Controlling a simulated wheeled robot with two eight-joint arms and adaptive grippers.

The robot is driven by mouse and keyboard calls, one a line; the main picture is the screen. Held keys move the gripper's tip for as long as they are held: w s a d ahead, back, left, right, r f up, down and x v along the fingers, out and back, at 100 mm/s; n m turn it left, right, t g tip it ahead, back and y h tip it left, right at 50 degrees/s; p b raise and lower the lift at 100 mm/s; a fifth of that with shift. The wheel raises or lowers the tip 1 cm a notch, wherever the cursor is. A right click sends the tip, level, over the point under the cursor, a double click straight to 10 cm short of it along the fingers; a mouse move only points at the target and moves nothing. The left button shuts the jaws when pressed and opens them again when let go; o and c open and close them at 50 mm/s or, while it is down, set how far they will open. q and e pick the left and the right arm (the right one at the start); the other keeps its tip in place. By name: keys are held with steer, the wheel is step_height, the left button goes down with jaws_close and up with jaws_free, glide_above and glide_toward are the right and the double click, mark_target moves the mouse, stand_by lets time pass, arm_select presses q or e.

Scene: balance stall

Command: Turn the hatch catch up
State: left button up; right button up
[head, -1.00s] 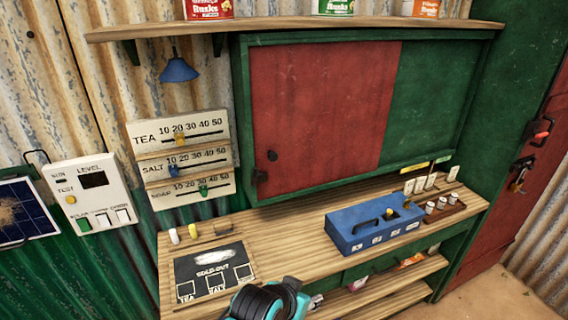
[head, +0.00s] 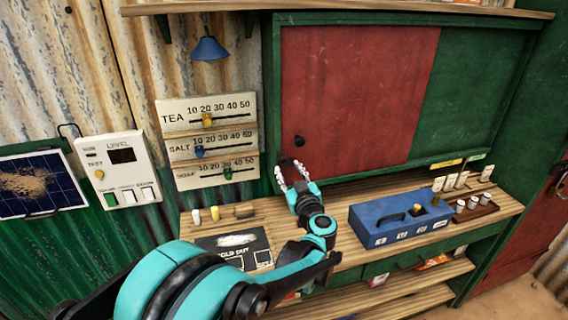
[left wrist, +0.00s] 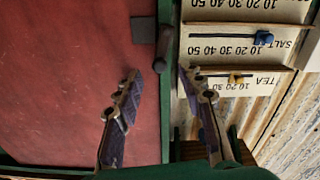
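The hatch catch is a dark metal piece at the lower left edge of the red hatch panel (head: 350,100). In the left wrist view, which looks turned over, the catch (left wrist: 163,48) shows as a grey plate and a short rod by the green frame. My left gripper (head: 291,171) is open, just below the catch in the head view. In the left wrist view its two fingers (left wrist: 162,76) stand apart on either side of the rod's line, with nothing between them. My right gripper is out of view.
Left of the hatch are price boards with sliders (head: 208,145) and a level panel (head: 118,168). The counter below holds a blue box (head: 400,219), a sold-out board (head: 238,257) and small pegs. A shelf (head: 340,10) runs above.

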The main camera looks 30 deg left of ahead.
mark_target(284, 162)
arm_select(q)
steer(key=b+x, duration=0.1)
steer(key=x, duration=0.4)
steer(key=shift+w+a, duration=0.3)
